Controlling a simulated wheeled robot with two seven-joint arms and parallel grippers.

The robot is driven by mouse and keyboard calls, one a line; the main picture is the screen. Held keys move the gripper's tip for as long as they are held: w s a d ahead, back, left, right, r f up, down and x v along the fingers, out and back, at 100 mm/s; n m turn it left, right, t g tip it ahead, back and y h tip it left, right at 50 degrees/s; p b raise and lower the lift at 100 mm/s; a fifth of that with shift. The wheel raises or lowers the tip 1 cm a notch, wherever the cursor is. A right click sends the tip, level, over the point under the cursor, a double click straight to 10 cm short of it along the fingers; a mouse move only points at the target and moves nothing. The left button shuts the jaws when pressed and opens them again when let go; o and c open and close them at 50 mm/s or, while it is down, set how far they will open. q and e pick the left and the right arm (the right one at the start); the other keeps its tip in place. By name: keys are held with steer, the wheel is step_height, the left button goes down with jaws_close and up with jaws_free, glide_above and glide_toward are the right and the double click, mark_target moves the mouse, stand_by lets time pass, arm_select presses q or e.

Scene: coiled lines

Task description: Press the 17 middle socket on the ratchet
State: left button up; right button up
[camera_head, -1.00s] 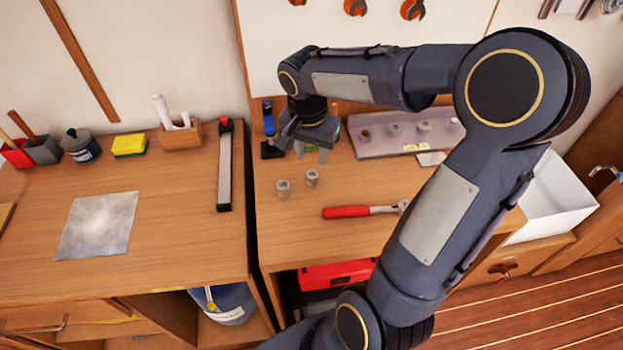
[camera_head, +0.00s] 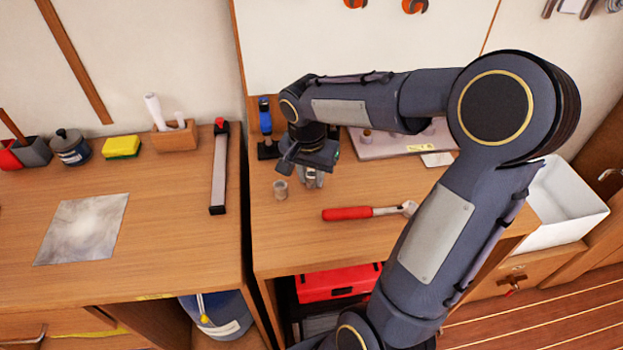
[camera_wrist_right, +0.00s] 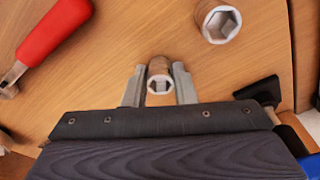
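Two small metal sockets stand on the right workbench; I cannot read sizes on them. One socket (camera_wrist_right: 160,78) stands between the fingers of my right gripper (camera_wrist_right: 159,88), which look slightly apart from it. My gripper (camera_head: 312,174) is low over the bench in the head view and hides most of that socket. The other, wider-looking socket (camera_wrist_right: 218,22) is clear of the fingers and shows in the head view (camera_head: 280,189). The ratchet (camera_head: 347,213), with red handle and metal head, lies to the right; its handle also shows in the wrist view (camera_wrist_right: 55,30). My left gripper is out of view.
A grey socket rail (camera_head: 385,147) lies at the back, partly hidden by my arm. A blue-handled tool (camera_head: 265,118) stands behind the sockets. A white bin (camera_head: 565,200) is at the right. The bench front before the ratchet is clear.

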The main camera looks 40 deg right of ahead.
mark_target(311, 180)
steer(key=c, duration=0.4)
steer(key=shift+r, duration=0.1)
steer(key=shift+r, duration=0.1)
steer(key=shift+r, duration=0.2)
steer(key=shift+p, duration=0.3)
steer(key=shift+r+p, duration=0.9)
steer(key=shift+r, duration=0.3)
steer(key=shift+f, duration=0.1)
